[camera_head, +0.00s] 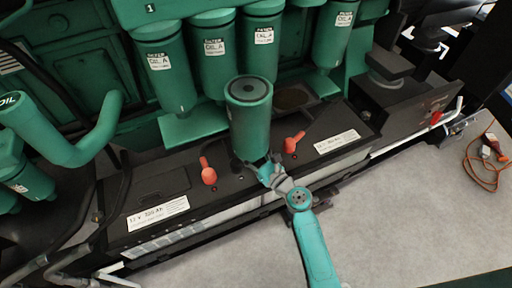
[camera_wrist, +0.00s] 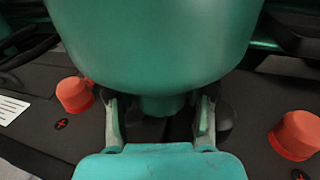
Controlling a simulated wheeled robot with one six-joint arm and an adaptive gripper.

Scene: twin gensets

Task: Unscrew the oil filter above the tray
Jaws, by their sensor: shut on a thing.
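A green cylindrical oil filter (camera_head: 250,125) is in my gripper (camera_head: 272,168), off the engine and in front of the row of mounted filters. It stands nearly upright, its round dark top with a central hole facing up. In the wrist view the filter (camera_wrist: 152,45) fills the upper middle. The fingers of my gripper (camera_wrist: 160,120) stand on either side of its lower end. A tray with a dark brown inside (camera_head: 292,97) lies behind the held filter, below a gap in the row. The held filter partly hides the tray's left side.
Several green filters labelled OIL A (camera_head: 214,50) hang along the engine. Below them are black batteries (camera_head: 150,188) with red terminal caps (camera_head: 208,172). A black box (camera_head: 395,95) stands at the right. Orange cable (camera_head: 488,165) lies on the floor, which is clear at lower right.

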